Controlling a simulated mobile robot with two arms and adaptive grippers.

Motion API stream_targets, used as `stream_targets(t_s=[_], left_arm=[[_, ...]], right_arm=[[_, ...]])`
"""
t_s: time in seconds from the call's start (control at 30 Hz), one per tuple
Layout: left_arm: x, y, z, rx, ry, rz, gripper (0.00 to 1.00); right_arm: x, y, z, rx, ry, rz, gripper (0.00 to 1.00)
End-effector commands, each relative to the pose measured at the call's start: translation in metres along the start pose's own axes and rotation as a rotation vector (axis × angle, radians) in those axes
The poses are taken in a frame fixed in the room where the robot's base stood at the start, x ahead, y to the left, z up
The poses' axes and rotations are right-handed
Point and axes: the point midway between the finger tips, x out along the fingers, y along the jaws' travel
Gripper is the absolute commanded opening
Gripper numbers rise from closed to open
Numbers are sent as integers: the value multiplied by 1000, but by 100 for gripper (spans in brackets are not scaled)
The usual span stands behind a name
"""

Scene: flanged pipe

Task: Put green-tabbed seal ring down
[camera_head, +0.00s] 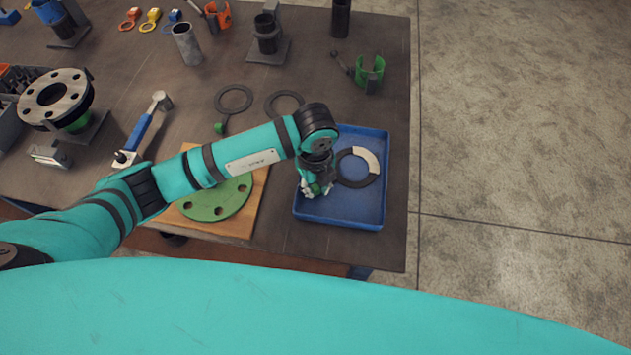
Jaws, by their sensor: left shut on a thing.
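My left gripper (316,189) is over the left part of the blue tray (313,215), pointing down. It is shut on a small green tab, mostly hidden by the fingers. A dark flat seal ring (346,178) with a pale section at its upper right extends right from the gripper, over the tray. The tab appears to belong to this ring, but the join is hidden. I cannot tell whether the ring touches the tray floor. Another dark ring (234,87) with a green tab lies on the table to the left. My right gripper is not in view.
A third dark ring (285,95) lies behind my left arm. A green flange disc (213,208) rests on a wooden board (240,228) left of the tray. A blue-handled tool (137,133), a flange (55,97) and a green clamp (370,75) are farther off. The tray's lower right is clear.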

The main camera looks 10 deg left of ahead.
Motion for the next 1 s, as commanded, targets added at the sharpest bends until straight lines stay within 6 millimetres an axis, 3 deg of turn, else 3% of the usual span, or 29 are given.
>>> stream_targets(t_s=[0.23,0.27,0.43,0.77,1.0], left_arm=[[2,0,0,1,1,-1,0],[1,0,0,1,1,0,20],[1,0,0,1,1,0,41],[-3,0,0,1,1,-2,41],[-42,-2,0,3,-1,-6,41]], right_arm=[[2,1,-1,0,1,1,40],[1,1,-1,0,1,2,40],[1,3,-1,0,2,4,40],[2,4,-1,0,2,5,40],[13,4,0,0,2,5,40]])
